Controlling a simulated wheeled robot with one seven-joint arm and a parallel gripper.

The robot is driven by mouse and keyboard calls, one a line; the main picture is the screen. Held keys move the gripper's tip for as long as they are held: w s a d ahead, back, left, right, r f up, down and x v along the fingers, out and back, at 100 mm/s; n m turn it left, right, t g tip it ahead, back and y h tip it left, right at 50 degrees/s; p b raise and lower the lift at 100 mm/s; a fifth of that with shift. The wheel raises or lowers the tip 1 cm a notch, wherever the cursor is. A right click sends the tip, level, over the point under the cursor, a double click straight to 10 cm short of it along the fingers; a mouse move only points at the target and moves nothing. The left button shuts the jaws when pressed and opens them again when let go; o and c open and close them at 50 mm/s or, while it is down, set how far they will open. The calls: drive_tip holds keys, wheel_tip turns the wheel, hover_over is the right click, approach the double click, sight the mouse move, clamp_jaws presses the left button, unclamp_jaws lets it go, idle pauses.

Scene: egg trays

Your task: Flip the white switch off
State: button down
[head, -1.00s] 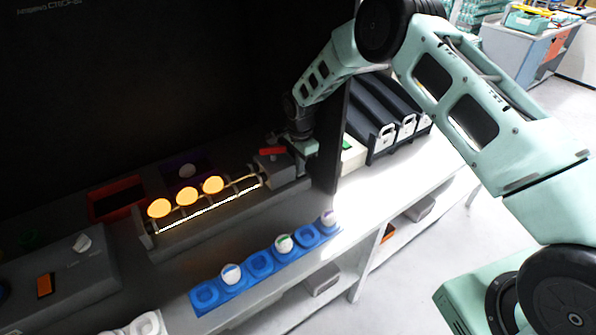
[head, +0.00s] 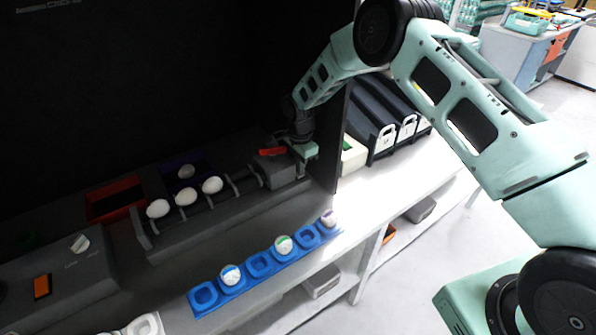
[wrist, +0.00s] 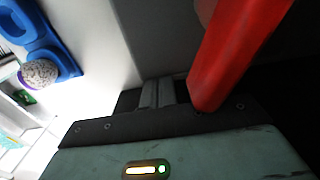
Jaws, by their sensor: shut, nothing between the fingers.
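A white knob-like switch (head: 80,243) stands on the grey control panel at the left of the head view; I see no other clearly white switch. My gripper (head: 301,168) is far to its right, at the right end of the egg-candling unit (head: 240,205). In the wrist view my gripper's fingers (wrist: 158,93) are together and empty. A red lever (head: 272,151) is close beside my gripper; it also looms large in the wrist view (wrist: 235,50). The unit's lamp strip is dark, and the eggs (head: 186,196) on it look plain white.
A blue egg tray (head: 259,264) with several eggs lies along the front of the bench. An orange button (head: 42,286) is on the control panel. A red tray (head: 117,201) and a purple tray (head: 168,178) sit behind the rollers. A dark wall rises beside my arm.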

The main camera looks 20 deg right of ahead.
wheel_tip(320, 180, up, 7)
drive_tip(key=p, duration=0.2)
drive_tip(key=shift+p, duration=0.35)
drive_tip(key=shift+f, duration=0.1)
idle(0.6)
